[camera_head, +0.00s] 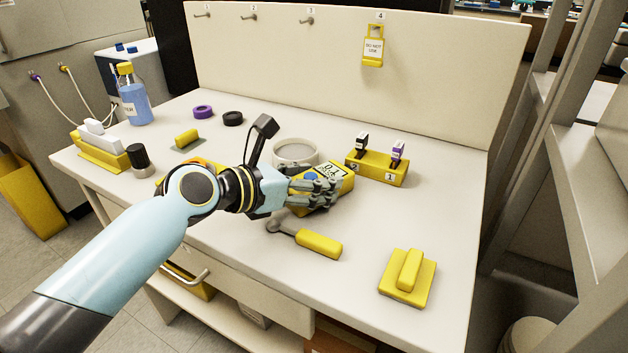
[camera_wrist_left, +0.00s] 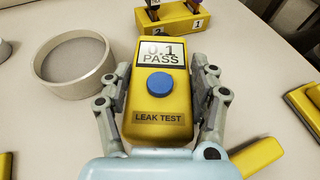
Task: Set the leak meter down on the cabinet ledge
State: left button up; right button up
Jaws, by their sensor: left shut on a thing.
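The leak meter (camera_wrist_left: 163,110) is a yellow handheld box with a blue round button, a "LEAK TEST" label and a display reading "0.1 PASS". My left gripper (camera_wrist_left: 162,92) is shut on it, one finger along each side. In the head view the meter (camera_head: 335,187) is partly hidden by my left gripper (camera_head: 318,190), over the middle of the white worktop. I cannot tell whether it touches the surface. The head view shows a worktop (camera_head: 240,255) with a drawer and shelf below, but no part I can surely name as the cabinet ledge. My right gripper is not in view.
A round grey-white dish (camera_head: 295,152) and a yellow numbered stand (camera_head: 377,167) are close behind the meter. A yellow-handled tool (camera_head: 318,244) lies just in front. A yellow block with a handle (camera_head: 408,278) sits front right. A blue bottle (camera_head: 134,100) stands back left.

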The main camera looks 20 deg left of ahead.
pick_arm(q)
jog(key=o, duration=1.3)
jog(key=shift+o, duration=0.2)
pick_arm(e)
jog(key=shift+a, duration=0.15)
